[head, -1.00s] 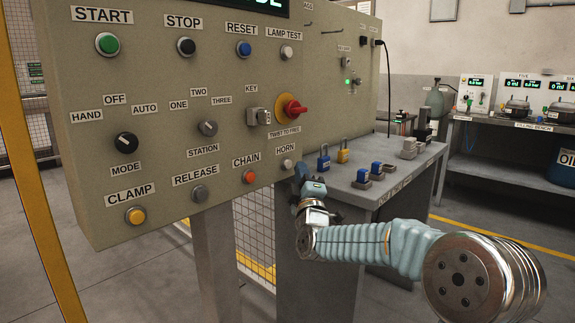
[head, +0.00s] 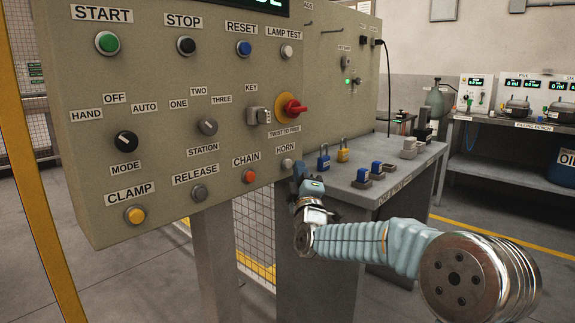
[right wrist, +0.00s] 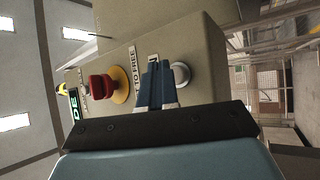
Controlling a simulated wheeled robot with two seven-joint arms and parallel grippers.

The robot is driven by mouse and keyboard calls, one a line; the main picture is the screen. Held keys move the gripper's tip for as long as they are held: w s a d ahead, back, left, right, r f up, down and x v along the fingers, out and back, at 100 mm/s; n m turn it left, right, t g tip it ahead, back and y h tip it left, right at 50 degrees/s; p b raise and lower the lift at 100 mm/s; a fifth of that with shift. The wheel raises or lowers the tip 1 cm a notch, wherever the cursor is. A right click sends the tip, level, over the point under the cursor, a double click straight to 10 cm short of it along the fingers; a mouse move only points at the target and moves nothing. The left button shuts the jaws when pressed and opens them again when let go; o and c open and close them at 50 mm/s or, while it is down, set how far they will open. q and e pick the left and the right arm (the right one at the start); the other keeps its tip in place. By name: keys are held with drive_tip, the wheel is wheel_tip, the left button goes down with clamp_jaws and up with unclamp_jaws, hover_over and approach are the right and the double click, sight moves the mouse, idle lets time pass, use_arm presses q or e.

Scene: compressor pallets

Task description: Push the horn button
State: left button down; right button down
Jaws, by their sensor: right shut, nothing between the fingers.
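The horn button (head: 287,164) is a small whitish button under the HORN label, at the lower right of the beige control panel (head: 225,150). My right gripper (head: 299,166) is beside it, just to its right in the head view, with the fingertips close to the panel face. In the right wrist view the blue fingers (right wrist: 157,72) are together and empty. The horn button (right wrist: 181,75) shows just to their right there, and the fingers cover part of the HORN label. I cannot tell whether the fingertips touch the panel. My left gripper is out of view.
A red twist knob on a yellow disc (head: 288,107) sits above the horn button. The orange CHAIN button (head: 249,176) is to its left. A grey bench (head: 350,190) with blue and yellow padlocks stands right behind my right gripper.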

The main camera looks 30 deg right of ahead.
drive_tip(key=shift+w, duration=0.2)
drive_tip(key=shift+w+a, duration=0.25)
drive_tip(key=shift+w, duration=0.2)
idle(0.7)
drive_tip(key=shift+s+d+b, duration=0.35)
drive_tip(key=shift+s+b, duration=0.35)
drive_tip(key=shift+s, duration=0.2)
drive_tip(key=s+d+b, duration=0.2)
drive_tip(key=s+b, duration=0.1)
drive_tip(key=s, duration=0.2)
drive_tip(key=shift+s+d+b, duration=0.15)
drive_tip(key=shift+s+b, duration=0.15)
drive_tip(key=shift+b, duration=0.1)
